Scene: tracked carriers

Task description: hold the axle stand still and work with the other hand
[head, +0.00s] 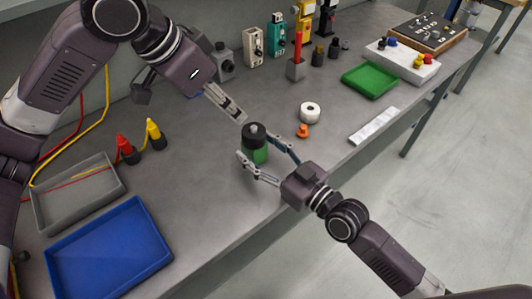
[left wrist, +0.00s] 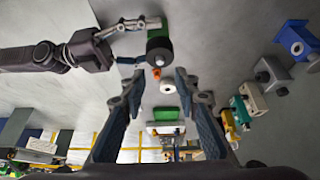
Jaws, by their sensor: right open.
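A short cylinder with a green body and a black top with a grey knob (head: 254,150), which I take for the axle stand, stands upright on the bench. My right gripper (head: 257,143) is open, with one finger on each side of it; I cannot tell whether they touch it. My left gripper (head: 240,118) is above and behind the stand, open and empty. In the left wrist view its two fingers (left wrist: 155,80) are spread apart, and the stand's black top (left wrist: 158,46) shows beyond them.
A white ring (head: 309,113) and a small orange part (head: 302,131) lie right of the stand. A white strip (head: 374,126) and green tray (head: 345,80) are farther right. A blue tray (head: 62,262), a grey tray (head: 118,190) and red and yellow bottles (head: 155,134) are left.

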